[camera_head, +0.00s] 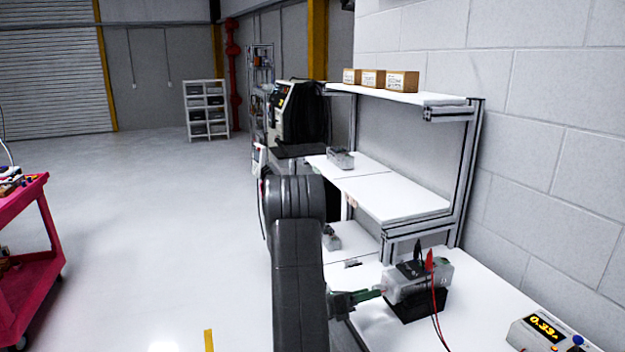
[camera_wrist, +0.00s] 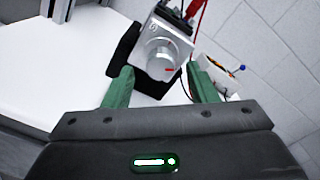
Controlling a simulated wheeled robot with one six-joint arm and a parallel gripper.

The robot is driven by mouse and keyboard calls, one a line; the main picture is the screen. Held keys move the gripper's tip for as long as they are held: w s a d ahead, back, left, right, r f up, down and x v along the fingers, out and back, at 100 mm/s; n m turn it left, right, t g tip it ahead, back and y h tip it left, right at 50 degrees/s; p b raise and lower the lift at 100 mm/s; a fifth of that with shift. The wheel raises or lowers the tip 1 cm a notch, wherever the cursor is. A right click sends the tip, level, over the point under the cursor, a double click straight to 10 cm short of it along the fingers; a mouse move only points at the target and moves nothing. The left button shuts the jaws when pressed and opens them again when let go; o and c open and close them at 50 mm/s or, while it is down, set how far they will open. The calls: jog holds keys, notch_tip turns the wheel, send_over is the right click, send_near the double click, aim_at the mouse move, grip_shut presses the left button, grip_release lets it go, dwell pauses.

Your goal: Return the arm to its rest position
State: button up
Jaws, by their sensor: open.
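My arm (camera_head: 297,250) is dark grey and reaches forward over the white workbench in the head view. My gripper (camera_head: 372,295) has green fingers and is beside the left end of a clear and silver servo unit (camera_head: 435,275). In the wrist view my gripper (camera_wrist: 160,72) is open, with its two fingers spread and nothing between them.
A meter (camera_head: 545,328) with an orange readout stands at the right of the bench (camera_head: 480,300). Red and black leads (camera_head: 437,320) hang in front of the holder. A shelf (camera_head: 400,97) carries small boxes. A red cart (camera_head: 30,270) stands left; the floor between is clear.

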jog(key=b+v, duration=0.2)
jog(key=v, duration=0.9)
jog(key=p+x, duration=0.3)
jog(key=x, duration=1)
jog(key=shift+d+r, duration=0.15)
jog(key=shift+d, duration=0.15)
jog(key=shift+w+d+f+m, duration=0.1)
jog(key=shift+f+m, duration=0.15)
jog(key=shift+m, duration=0.05)
jog(key=shift+m+b, duration=0.5)
jog(key=shift+m, duration=0.4)
jog(key=m+b, duration=0.1)
jog(key=m, duration=0.4)
jog(key=shift+r+m, duration=0.1)
jog(key=shift+m, duration=0.3)
jog(key=m, duration=0.3)
jog(key=shift+m+p, duration=0.35)
jog(key=shift+m, duration=0.05)
jog(key=shift+m+p, duration=0.55)
jog(key=shift+m, duration=0.95)
jog(key=shift+r, duration=0.1)
